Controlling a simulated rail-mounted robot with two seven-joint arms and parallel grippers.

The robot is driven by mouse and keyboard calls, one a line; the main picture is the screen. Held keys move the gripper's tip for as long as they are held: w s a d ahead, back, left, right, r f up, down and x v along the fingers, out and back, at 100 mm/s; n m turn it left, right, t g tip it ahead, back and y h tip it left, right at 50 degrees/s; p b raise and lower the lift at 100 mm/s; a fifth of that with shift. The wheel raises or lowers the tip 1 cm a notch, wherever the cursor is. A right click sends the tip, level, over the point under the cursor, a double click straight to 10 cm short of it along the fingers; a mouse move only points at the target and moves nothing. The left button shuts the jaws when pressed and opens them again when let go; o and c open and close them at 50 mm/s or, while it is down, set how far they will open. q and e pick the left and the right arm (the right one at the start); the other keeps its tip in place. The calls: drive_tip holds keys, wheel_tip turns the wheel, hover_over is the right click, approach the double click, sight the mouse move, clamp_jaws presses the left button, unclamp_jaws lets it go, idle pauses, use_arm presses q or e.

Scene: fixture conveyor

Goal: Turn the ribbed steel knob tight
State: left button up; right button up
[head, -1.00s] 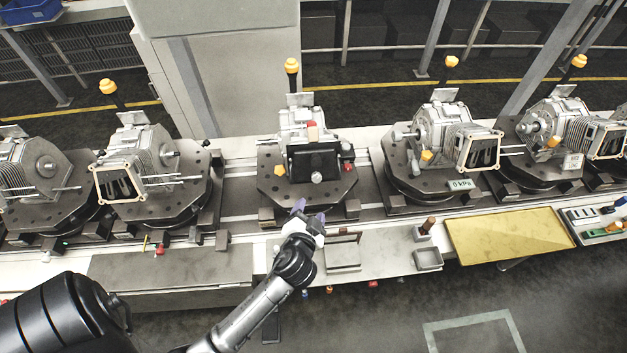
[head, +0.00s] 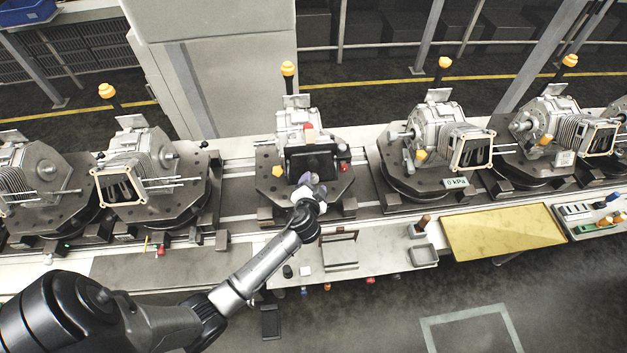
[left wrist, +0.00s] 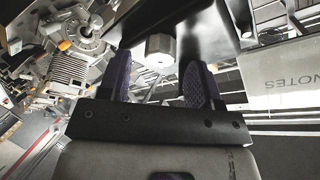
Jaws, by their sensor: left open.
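The ribbed steel knob (left wrist: 160,50) shows in the left wrist view as a pale, faceted knob under a dark block. It lies ahead of and roughly between my left gripper's (left wrist: 158,82) two purple pads. I cannot tell whether either pad touches it. In the head view my left gripper (head: 312,184) is at the front of the middle fixture's black block (head: 312,163) and largely covers the knob. The gripper is open, with a gap between its fingers. My right gripper is in neither view.
The middle fixture (head: 268,187) stands on the conveyor, with similar fixtures on both sides. A red knob (head: 344,168) sits right of the black block. A yellow tray (head: 502,232) and a small grey bin (head: 423,256) lie to the right on the front ledge.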

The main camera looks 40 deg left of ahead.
use_arm(q)
drive_tip(key=shift+w+a+f, duration=0.15)
drive_tip(key=shift+w+a, duration=0.3)
drive_tip(key=shift+w, duration=0.1)
drive_tip(key=shift+c, duration=0.2)
